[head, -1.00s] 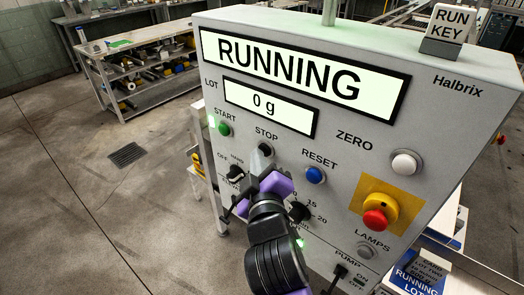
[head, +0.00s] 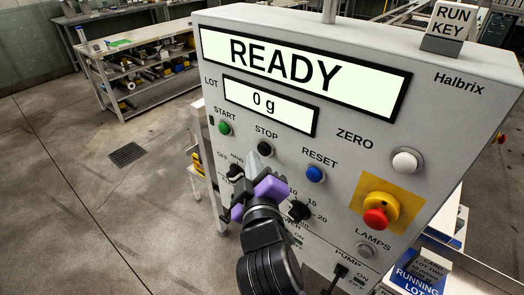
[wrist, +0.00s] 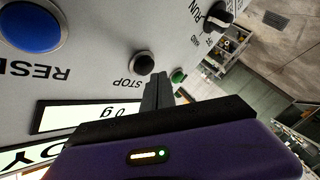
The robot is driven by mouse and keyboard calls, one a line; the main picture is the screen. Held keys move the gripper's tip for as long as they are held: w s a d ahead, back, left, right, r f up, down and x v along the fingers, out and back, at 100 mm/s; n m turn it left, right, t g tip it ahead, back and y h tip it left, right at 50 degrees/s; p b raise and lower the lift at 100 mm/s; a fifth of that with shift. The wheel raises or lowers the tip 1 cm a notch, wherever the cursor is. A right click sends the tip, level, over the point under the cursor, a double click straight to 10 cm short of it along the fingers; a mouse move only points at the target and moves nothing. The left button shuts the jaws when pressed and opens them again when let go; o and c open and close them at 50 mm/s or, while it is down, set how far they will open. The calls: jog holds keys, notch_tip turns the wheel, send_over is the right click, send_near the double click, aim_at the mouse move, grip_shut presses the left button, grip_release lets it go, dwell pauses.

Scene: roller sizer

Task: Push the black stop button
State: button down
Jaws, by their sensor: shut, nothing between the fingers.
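The black stop button (head: 265,148) sits under the word STOP on the grey control panel (head: 340,150). It also shows in the wrist view (wrist: 144,64), uncovered. My gripper (head: 252,162) is shut and empty, its fingertips just below and left of the button in the head view. In the wrist view the fingertips (wrist: 157,80) appear close beside the button, with a small gap seeming to separate them. The upper display (head: 285,62) reads READY and the lower one (head: 268,105) reads 0 g.
The green start button (head: 225,128) is left of the stop button and the blue reset button (head: 315,174) is right. A white zero button (head: 405,161), a red mushroom button (head: 376,218) on yellow, and black knobs (head: 299,210) share the panel. A workbench (head: 140,75) stands behind left.

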jog(key=s+a, duration=0.1)
jog(key=s, duration=0.1)
jog(key=s+a+b, duration=0.1)
jog(key=s+a, duration=0.1)
jog(key=shift+a, duration=0.1)
dwell(0.6)
dwell(0.6)
